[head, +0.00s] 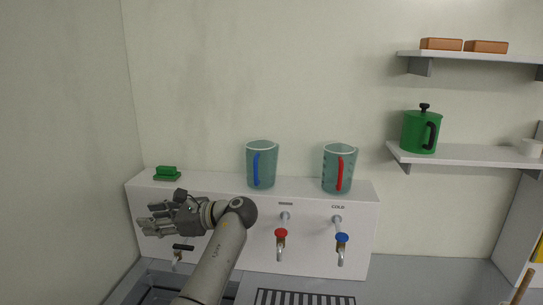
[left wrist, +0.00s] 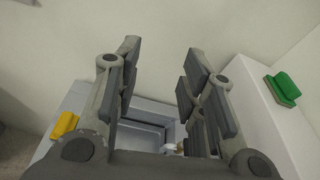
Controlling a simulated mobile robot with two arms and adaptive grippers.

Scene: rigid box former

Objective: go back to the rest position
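My left gripper (head: 160,219) is at the left in the head view, in front of the white box ledge and above the sink. In the left wrist view its two fingers (left wrist: 163,85) stand wide apart with nothing between them. Beyond the fingers lies the grey sink basin (left wrist: 145,130). My right gripper is in neither view.
The white ledge (head: 360,255) carries a green block (head: 167,173), a blue-handled jug (head: 263,165) and a red-handled jug (head: 339,168). Red (head: 281,233) and blue (head: 341,238) taps stick out of its front. A shelf (head: 465,155) holds a green pot (head: 420,130).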

